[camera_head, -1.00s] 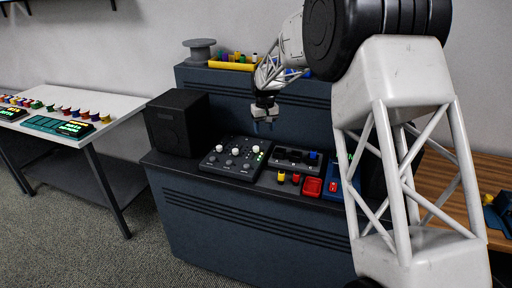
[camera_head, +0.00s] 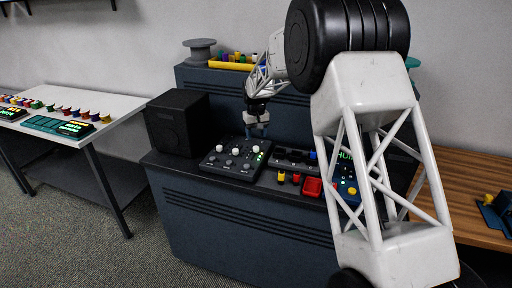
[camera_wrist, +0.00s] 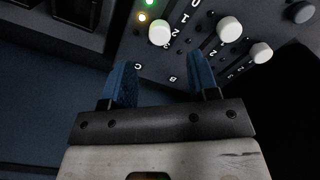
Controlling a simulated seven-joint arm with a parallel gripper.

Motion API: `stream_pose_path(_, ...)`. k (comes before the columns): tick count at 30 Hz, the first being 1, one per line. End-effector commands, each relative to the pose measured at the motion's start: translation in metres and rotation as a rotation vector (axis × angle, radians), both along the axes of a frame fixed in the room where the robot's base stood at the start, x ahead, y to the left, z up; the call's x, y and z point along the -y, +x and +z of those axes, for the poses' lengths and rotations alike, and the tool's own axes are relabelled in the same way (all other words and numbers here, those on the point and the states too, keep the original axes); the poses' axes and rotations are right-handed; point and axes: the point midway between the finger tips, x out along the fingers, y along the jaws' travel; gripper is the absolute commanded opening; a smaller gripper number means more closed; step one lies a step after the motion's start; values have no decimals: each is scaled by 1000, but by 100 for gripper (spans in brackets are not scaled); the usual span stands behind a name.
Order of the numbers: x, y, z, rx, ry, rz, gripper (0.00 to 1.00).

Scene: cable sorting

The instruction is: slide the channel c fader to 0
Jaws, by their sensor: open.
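The dark mixer panel (camera_head: 222,170) has white fader caps on slots. The cap by the lit indicators (camera_head: 256,149) is nearest the C label and appears to be the channel C fader; in the wrist view it is the white cap (camera_wrist: 159,33) at upper middle. My gripper (camera_head: 258,132) hangs above the panel's back right part. Its blue fingers (camera_wrist: 162,62) are open and empty, apart on either side of the C and B labels. The channel C cap lies ahead of the fingertips in the wrist view, not clearly between them. Some slot numbers are too small to read.
Two more white caps (camera_wrist: 230,28) (camera_wrist: 262,53) sit to the right in the wrist view. A black speaker (camera_head: 178,123) stands left of the panel. Another grey device (camera_head: 291,158), yellow and red plugs and a red block (camera_head: 312,187) lie to its right.

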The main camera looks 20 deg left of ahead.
Motion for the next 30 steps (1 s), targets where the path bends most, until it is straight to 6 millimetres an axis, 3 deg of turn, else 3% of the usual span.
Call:
stream_pose_path(15, 0, 0, -57, -2, -1, 0, 54)
stream_pose_path(29, 0, 0, -65, 0, 0, 0, 54)
stream_pose_path(30, 0, 0, -65, 0, 0, 0, 50)
